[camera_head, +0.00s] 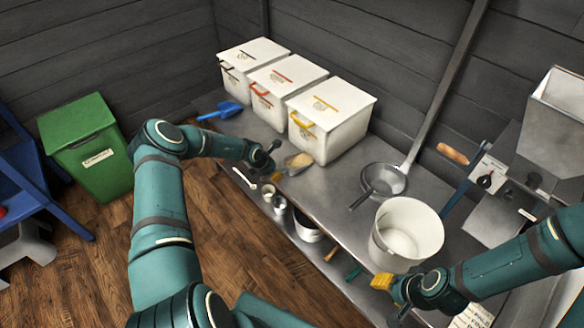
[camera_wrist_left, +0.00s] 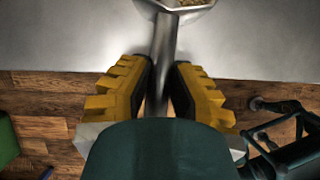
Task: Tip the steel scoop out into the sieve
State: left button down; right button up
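The steel scoop (camera_head: 298,161) holds golden-brown grain and is over the counter in front of the white bins. In the left wrist view its bowl (camera_wrist_left: 184,4) shows at the top edge, with its handle running down between the yellow fingers. My left gripper (camera_wrist_left: 163,75) is closed around that handle; it also shows in the head view (camera_head: 272,172). I cannot tell if the scoop touches the counter. The round steel sieve (camera_head: 385,181) lies to the right, looking empty, its handle towards the front. My right gripper (camera_head: 383,283) is by the white bucket's lower front; its finger gap is unclear.
A white bucket (camera_head: 408,228) stands right of the sieve on the steel counter (camera_head: 330,190). Three lidded white bins (camera_head: 335,112) line the back. A blue scoop (camera_head: 220,111), small containers (camera_head: 279,203) and a hopper machine (camera_head: 553,120) are also there. Counter between scoop and sieve looks clear.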

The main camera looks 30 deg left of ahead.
pick_arm(q)
jog(key=shift+r+p, duration=2.1)
jog(key=shift+r, duration=0.9)
jog(key=shift+d, duration=0.1)
